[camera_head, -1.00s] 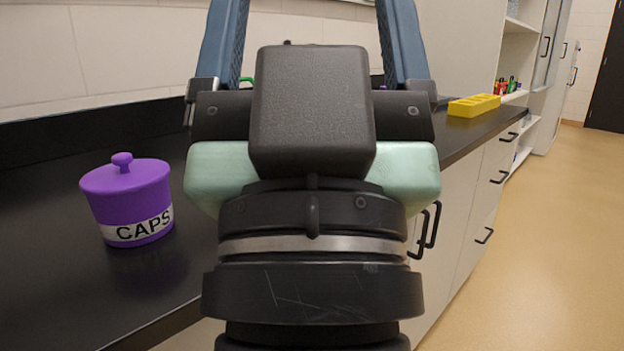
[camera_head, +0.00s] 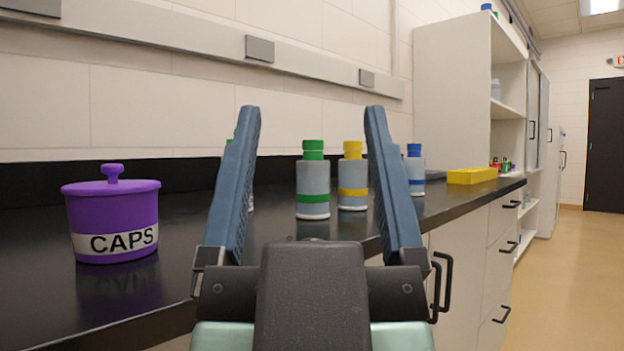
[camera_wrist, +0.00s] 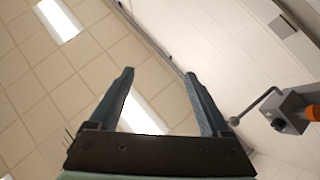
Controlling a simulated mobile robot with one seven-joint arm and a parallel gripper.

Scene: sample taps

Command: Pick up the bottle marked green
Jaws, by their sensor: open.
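A grey bottle with a green cap and green band (camera_head: 313,178) stands upright on the black counter. In the head view it shows between the fingers of my gripper (camera_head: 312,112), which are spread wide with nothing held. The bottle is farther off than the fingers, not touching them. Another bottle (camera_head: 251,197) is mostly hidden behind the left finger; a bit of green shows at that finger's left edge. The wrist view shows my open gripper (camera_wrist: 159,73) against ceiling and wall, with no bottle in sight.
A yellow-marked bottle (camera_head: 352,178) stands close right of the green one. A blue-capped bottle (camera_head: 414,165) is partly behind the right finger. A purple CAPS pot (camera_head: 112,215) stands at left. A yellow rack (camera_head: 472,176) is farther right. An orange-tipped fixture (camera_wrist: 310,112) shows at the wrist view's right.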

